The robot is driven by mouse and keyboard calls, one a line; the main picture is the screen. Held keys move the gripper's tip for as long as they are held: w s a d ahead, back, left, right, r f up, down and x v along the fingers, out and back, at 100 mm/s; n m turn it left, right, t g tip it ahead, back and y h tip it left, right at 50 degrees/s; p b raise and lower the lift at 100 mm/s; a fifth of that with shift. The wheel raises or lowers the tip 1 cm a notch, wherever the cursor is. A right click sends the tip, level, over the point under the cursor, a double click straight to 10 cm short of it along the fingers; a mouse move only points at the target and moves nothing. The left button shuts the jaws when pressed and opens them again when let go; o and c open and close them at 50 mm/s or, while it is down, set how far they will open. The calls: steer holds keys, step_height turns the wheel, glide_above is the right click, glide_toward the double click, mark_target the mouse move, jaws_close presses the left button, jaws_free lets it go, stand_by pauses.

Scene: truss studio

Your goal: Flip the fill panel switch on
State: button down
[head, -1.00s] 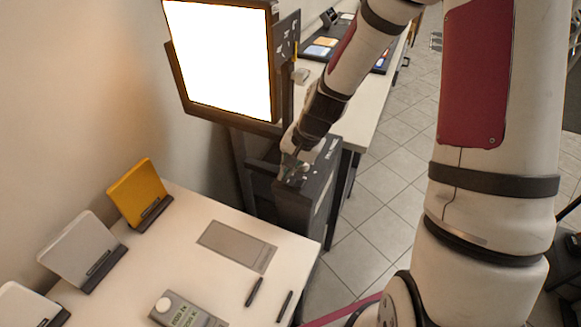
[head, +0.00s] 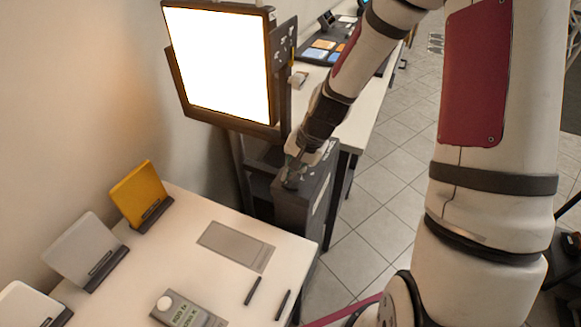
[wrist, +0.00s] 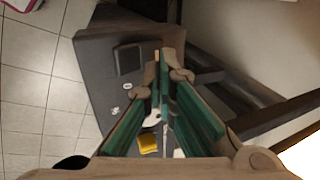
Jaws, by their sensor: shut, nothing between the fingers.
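The fill panel (head: 215,62) glows bright white on its dark stand in the head view. A dark cabinet (head: 318,200) stands below it, and its dark grey top (wrist: 100,65) fills much of the wrist view. A dark rectangular fitting (wrist: 128,58), which looks like a rocker switch, sits on this top with small white markings near it; I cannot read its position. My gripper (head: 290,180) is over the cabinet top. In the wrist view its fingertips (wrist: 168,54) are together, empty, just right of the fitting. I cannot tell whether they touch the top.
A white table (head: 190,225) in front holds a yellow stand (head: 140,192), grey and white stands, a flat grey plate (head: 236,246), a carton (head: 185,310) and two dark pens. Another table (head: 362,120) stands behind the cabinet. Tiled floor (head: 380,200) is open at right.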

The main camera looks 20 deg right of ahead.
steer(key=shift+r+p, duration=0.4)
steer(key=shift+r, duration=0.2)
step_height(320, 180, up, 13)
steer(key=p, duration=0.1)
steer(key=shift+f, duration=0.1)
steer(key=s+r+n+t+h, duration=0.1)
steer(key=s+r+n, duration=0.3)
steer(key=s+r, duration=0.4)
steer(key=s+r+n+t+h, duration=0.1)
steer(key=s+r+n, duration=0.4)
steer(key=s, duration=0.9)
step_height(320, 180, up, 3)
steer(key=shift+s+a+r+t+h, duration=0.15)
steer(key=shift+s+a+t+h, duration=0.2)
steer(key=shift+a+t+h, duration=0.1)
